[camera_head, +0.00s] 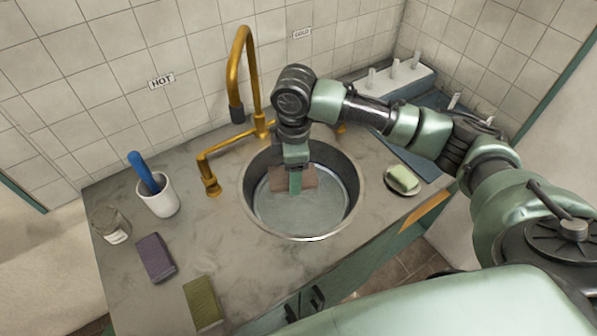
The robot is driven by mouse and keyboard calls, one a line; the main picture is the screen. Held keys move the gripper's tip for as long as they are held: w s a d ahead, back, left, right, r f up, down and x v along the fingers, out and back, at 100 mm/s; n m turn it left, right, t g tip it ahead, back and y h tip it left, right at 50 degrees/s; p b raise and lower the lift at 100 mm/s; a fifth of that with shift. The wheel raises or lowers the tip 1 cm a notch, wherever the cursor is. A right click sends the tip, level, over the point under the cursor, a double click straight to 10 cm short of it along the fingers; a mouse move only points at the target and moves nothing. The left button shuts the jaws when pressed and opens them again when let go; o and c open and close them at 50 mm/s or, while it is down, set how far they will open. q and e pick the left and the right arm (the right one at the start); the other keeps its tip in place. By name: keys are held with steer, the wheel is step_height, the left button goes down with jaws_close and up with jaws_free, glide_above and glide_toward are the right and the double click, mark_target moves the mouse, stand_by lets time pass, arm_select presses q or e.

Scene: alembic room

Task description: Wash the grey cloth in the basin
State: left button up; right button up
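The round metal basin (352,199) is set in the counter, with what looks like clear water in it. A flat brownish-pink piece (309,177), which may be the cloth, is in the basin; no plainly grey cloth shows. My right gripper (295,183) points down into the basin over this piece, which shows on both sides of it. The hand hides the piece's middle, so I cannot tell whether the fingers are shut on it. My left gripper is not in view.
A brass faucet (239,75) rises behind the basin. A purple-grey block or folded cloth (155,257) and an olive one (203,302) lie at left, near a white cup (160,200) and glass jar (110,225). A soap dish (404,181) stands right of the basin.

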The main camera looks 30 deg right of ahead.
steer(key=w+n, duration=0.1)
steer(key=n, duration=0.1)
steer(key=d+f+n+p, duration=0.1)
steer(key=w+d+f+n+p, duration=0.1)
steer(key=n, duration=0.1)
steer(key=shift+w+n, duration=0.3)
steer(key=shift+w, duration=0.05)
arm_select(q)
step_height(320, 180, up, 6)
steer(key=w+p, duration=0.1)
steer(key=p, duration=0.2)
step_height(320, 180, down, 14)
steer(key=b, duration=1.4)
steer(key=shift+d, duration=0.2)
arm_select(e)
steer(key=shift+w+d+f+n, duration=0.25)
steer(key=shift+d+f+n, duration=0.85)
steer(key=shift+f, duration=2.9)
steer(key=shift+w+d+f+n, duration=0.3)
steer(key=shift+f+n, duration=1.6)
steer(key=shift+f, duration=2.15)
steer(key=shift+w+d+f+n, duration=0.2)
steer(key=shift+d+f+n, duration=0.9)
steer(key=shift+f, duration=2.9)
steer(key=shift+a+n, duration=0.4)
